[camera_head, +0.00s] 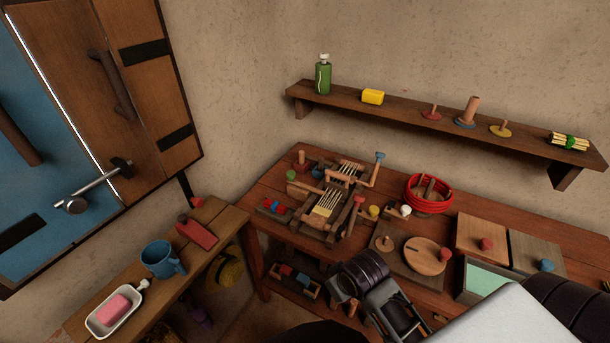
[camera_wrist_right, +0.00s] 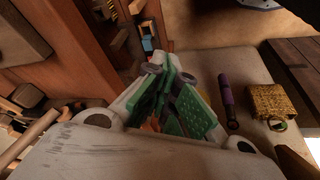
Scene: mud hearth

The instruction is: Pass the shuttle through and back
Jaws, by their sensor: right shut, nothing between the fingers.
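A small wooden loom (camera_head: 335,197) with pale warp threads and a side crank stands on the dark wooden table. A small piece with red and blue parts (camera_head: 273,207) lies at its left end; I cannot tell whether this is the shuttle. My right gripper (camera_wrist_right: 170,108) shows in the right wrist view with its green-padded fingers together and nothing between them. In the head view my right arm comes in from the lower right, in front of the table and apart from the loom. My left gripper is not in view.
A red coil (camera_head: 429,195), a round wooden disc (camera_head: 426,255) and knobbed lids (camera_head: 484,243) crowd the table right of the loom. A lower shelf holds a tray of coloured blocks (camera_head: 295,280). A side bench holds a blue mug (camera_head: 160,259). A wall shelf (camera_head: 440,126) hangs behind.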

